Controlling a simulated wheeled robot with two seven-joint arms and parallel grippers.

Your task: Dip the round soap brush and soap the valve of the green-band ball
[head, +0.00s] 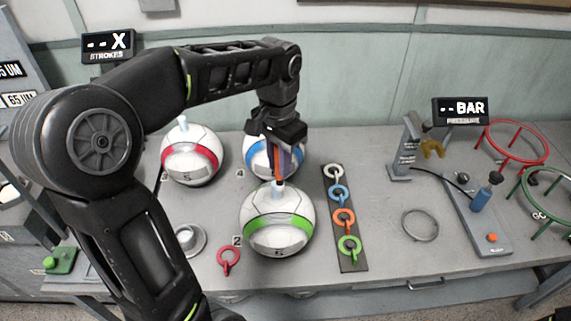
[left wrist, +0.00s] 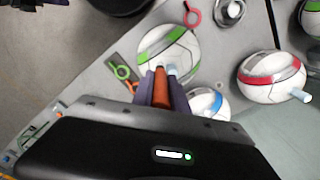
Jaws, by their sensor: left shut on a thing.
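The green-band ball (head: 278,222) stands on the table, its pale valve (head: 278,187) pointing up. It also shows in the left wrist view (left wrist: 182,48). My left gripper (head: 277,165) is just above this valve, shut on an orange-brown brush handle (left wrist: 161,88). The brush's lower end is hidden or too small to make out, so I cannot tell whether it touches the valve. A round metal dish (head: 190,240) sits left of the ball. My right gripper is not clearly identifiable; a dark shape is cut off at the left wrist view's top left corner.
The red-band ball (head: 192,155) and blue-band ball (head: 262,160) stand behind, the blue one partly covered by my gripper. A strip with coloured rings (head: 345,220) lies to the right. A red ring tag (head: 229,257) lies in front. A pump (head: 480,200) stands further right.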

